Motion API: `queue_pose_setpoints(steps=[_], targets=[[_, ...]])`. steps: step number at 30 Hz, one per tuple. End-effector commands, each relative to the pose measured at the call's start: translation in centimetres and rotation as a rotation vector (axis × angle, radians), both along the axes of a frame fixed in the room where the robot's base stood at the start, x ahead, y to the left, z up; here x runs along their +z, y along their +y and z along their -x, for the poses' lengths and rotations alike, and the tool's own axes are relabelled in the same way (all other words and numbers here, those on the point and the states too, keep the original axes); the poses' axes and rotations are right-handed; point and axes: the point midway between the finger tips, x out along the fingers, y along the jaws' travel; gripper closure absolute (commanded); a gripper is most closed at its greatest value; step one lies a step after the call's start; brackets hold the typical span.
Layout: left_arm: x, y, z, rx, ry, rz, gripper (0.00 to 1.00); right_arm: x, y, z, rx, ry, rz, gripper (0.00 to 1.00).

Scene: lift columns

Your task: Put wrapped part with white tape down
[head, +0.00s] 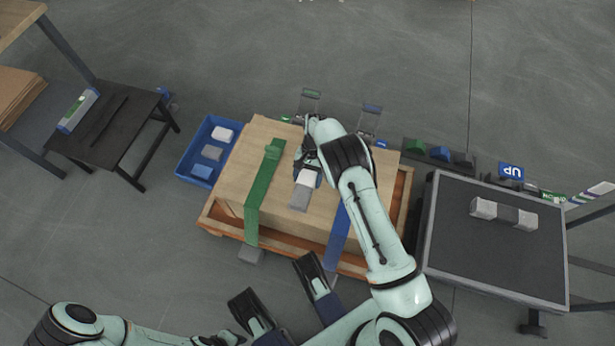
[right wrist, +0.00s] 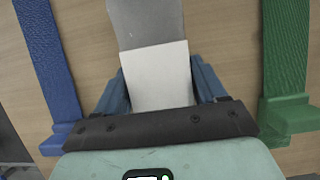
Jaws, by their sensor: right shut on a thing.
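The wrapped part with white tape (head: 300,197) is a grey block with a white band. My right gripper (head: 307,172) is shut on it over the top of a wooden box (head: 272,203). In the right wrist view the part's white band (right wrist: 158,75) lies between the blue fingers, and its grey end points away. I cannot tell whether the part touches the box top. A green strap (head: 265,190) and a blue strap (head: 338,233) run over the box on either side. My left gripper (head: 276,282) is open and empty at the lower middle.
A blue bin (head: 186,164) with several wrapped parts stands left of the box. A dark-topped table (head: 500,255) at the right bears a white-and-dark part (head: 504,214). A black table (head: 118,135) stands at the left. The box rests on an orange base (head: 283,253).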

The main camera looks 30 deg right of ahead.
Motion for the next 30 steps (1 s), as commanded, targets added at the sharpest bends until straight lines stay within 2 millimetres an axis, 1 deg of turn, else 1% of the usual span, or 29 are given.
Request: queue_pose_setpoints(steps=[4,5,6,7,15,19,23,30], targets=[[0.0,0.0,0.0,0.000,0.001,0.000,0.57,-0.2,0.0,-0.1,0.001,0.000,0.000,0.85],[0.0,0.0,0.1,0.000,0.002,0.000,0.57,-0.3,0.0,0.0,0.000,0.001,0.001,0.26],[0.0,0.0,0.1,0.000,0.002,0.000,0.57,-0.2,0.0,0.0,0.001,0.000,0.000,0.13],[0.0,0.0,0.1,0.000,0.002,0.000,0.57,-0.2,0.0,0.0,0.001,0.000,0.000,0.04],[0.0,0.0,0.0,0.000,0.002,0.001,0.57,-0.2,0.0,0.0,0.001,0.000,0.000,0.04],[0.1,0.0,-0.2,-0.002,-0.007,0.000,0.57,0.5,-0.1,-0.1,0.001,-0.002,0.000,0.04],[0.6,-0.1,-1.0,-0.004,-0.033,-0.002,0.57,2.4,-0.8,-0.7,0.000,-0.005,0.001,0.04],[1.5,-0.3,-2.9,-0.012,-0.095,-0.006,0.57,7.3,-2.3,-2.0,0.000,-0.004,0.001,0.04]])
